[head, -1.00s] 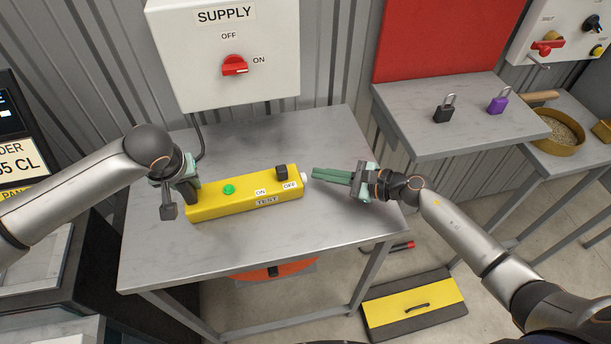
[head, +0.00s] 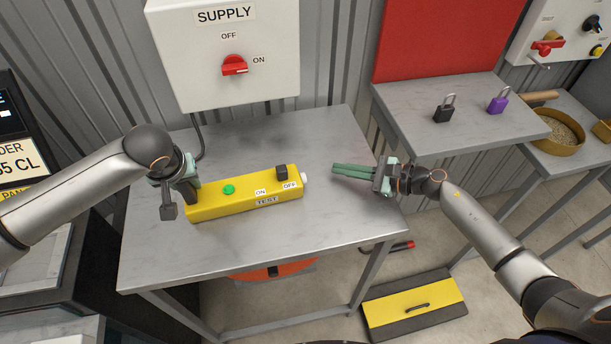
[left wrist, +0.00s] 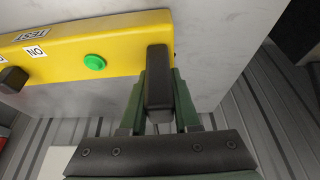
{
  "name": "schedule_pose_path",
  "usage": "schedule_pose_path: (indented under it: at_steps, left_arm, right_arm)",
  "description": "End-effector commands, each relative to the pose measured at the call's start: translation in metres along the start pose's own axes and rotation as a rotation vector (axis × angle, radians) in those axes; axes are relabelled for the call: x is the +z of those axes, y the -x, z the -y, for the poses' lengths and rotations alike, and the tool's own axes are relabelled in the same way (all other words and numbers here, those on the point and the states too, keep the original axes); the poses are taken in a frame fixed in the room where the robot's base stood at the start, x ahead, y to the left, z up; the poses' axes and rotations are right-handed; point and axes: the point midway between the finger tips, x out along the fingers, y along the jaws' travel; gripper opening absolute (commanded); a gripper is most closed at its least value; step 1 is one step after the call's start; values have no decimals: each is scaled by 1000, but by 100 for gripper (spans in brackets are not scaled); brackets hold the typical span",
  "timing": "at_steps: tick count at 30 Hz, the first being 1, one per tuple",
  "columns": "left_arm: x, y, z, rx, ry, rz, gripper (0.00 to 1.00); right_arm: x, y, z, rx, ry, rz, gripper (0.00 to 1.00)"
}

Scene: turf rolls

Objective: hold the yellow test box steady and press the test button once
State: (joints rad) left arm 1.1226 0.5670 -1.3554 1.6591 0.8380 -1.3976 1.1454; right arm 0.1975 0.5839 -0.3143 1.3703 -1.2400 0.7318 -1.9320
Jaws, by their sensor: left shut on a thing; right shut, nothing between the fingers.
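The yellow test box (head: 243,200) lies on the grey metal table, with a green round button or lamp (head: 229,189), a black switch knob (head: 282,172) near its ON and OFF labels, and a white button (head: 304,178) on its right end. My left gripper (head: 188,190) is shut on the box's left end, on a dark handle (left wrist: 158,80) in the left wrist view. My right gripper (head: 334,170) is shut and empty, to the right of the white button and apart from it, its fingers pointing left at the box.
A supply cabinet (head: 223,60) with a red switch (head: 234,65) set toward ON hangs behind the table (head: 240,250). A side shelf (head: 450,125) at right carries a black padlock (head: 445,109) and a purple padlock (head: 498,102). The tabletop around the box is clear.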

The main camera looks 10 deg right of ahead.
Motion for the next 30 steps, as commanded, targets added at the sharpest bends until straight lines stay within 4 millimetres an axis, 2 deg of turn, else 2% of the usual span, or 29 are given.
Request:
schedule_pose_path:
  at_steps: [1, 9, 10, 19, 26, 30]
  left_arm:
    - [6, -4, 1, -4, -2, 14, 0]
    - [6, -4, 1, -4, -2, 14, 0]
    - [6, -4, 1, -4, -2, 14, 31]
    - [3, -2, 0, -2, -1, 6, 65]
    - [1, -1, 0, -1, -1, 3, 65]
    - [0, 7, 0, -1, -1, 2, 65]
  right_arm:
    - [0, 0, 0, 0, 0, 0, 0]
    - [0, 0, 0, 0, 0, 0, 0]
    - [0, 0, 0, 0, 0, 0, 0]
    - [0, 0, 0, 0, 0, 0, 0]
    - [0, 0, 0, 0, 0, 0, 0]
    - [0, 0, 0, 0, 0, 0, 0]
